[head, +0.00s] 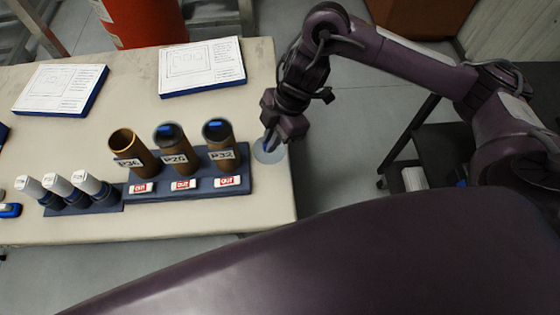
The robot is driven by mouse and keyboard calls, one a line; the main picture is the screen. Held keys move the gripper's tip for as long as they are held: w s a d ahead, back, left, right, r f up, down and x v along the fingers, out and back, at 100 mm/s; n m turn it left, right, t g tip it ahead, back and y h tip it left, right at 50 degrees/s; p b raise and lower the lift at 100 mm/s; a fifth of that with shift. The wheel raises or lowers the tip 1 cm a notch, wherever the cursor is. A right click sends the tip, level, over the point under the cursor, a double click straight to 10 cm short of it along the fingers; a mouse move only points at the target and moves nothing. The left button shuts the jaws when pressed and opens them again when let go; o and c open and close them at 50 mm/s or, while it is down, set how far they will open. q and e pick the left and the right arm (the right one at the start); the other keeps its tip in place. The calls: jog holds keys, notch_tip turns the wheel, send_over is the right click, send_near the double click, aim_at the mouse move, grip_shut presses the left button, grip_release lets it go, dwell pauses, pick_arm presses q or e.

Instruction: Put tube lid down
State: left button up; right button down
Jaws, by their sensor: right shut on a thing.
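A brown tube labelled P36 (127,145) stands in the dark rack at the left and is open at the top. Tubes P26 (174,155) and P32 (220,150) beside it have dark lids with blue grips. My right gripper (270,138) points down at the table's right end, right of tube P32. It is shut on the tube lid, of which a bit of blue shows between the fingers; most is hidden. A pale round disc (266,155) lies directly below on the table; I cannot tell whether the lid touches it. My left gripper is out of view.
The dark rack (205,184) has OUT tags along its front. Several white-capped small tubes (58,185) stand in a lower rack at the left. Two printed boards (200,68) lie at the back. The table's right edge is close to the gripper.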

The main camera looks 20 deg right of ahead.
notch_tip(320, 180, down, 12)
jog(key=shift+r+b, duration=0.1)
jog(key=shift+b, duration=0.35)
jog(key=shift+f, duration=0.25)
notch_tip(320, 180, down, 4)
jog(key=shift+f, duration=0.2)
jog(key=shift+f, duration=0.2)
jog(key=c, duration=1.5)
grip_release()
jog(key=shift+r, duration=0.1)
